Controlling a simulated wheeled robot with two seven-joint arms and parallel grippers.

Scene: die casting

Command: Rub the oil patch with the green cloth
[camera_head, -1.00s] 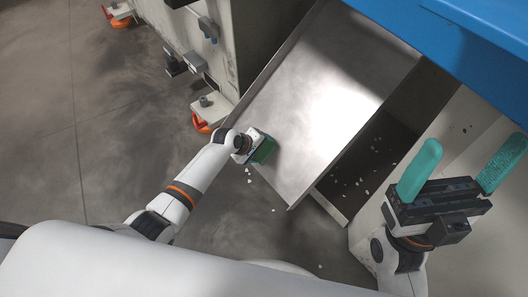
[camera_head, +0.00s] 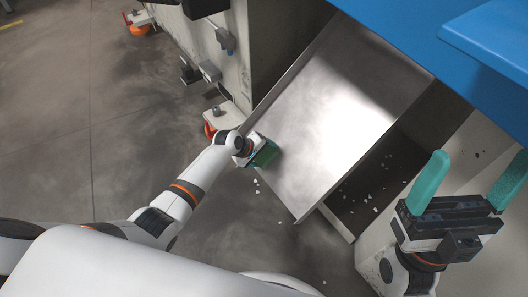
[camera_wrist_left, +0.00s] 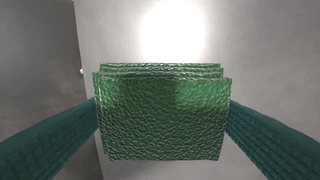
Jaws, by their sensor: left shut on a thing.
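The green cloth (camera_wrist_left: 163,120) is held between the teal fingers of my left gripper (camera_head: 266,156). It fills the middle of the left wrist view as a folded, textured pad, with a finger on each side. In the head view the left gripper is at the lower left edge of a sloping grey metal chute (camera_head: 330,100); whether the cloth touches the metal I cannot tell. The chute surface has dim smudges and a bright glare, and no clear oil patch can be made out. My right gripper (camera_head: 468,185) is open and empty at the right, its teal fingers wide apart.
A dark trough (camera_head: 375,180) with several pale scraps runs along the right of the chute. A blue machine panel (camera_head: 430,50) overhangs the upper right. A pale machine body with grey boxes (camera_head: 210,71) stands behind the left arm. Open floor (camera_head: 120,130) lies left.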

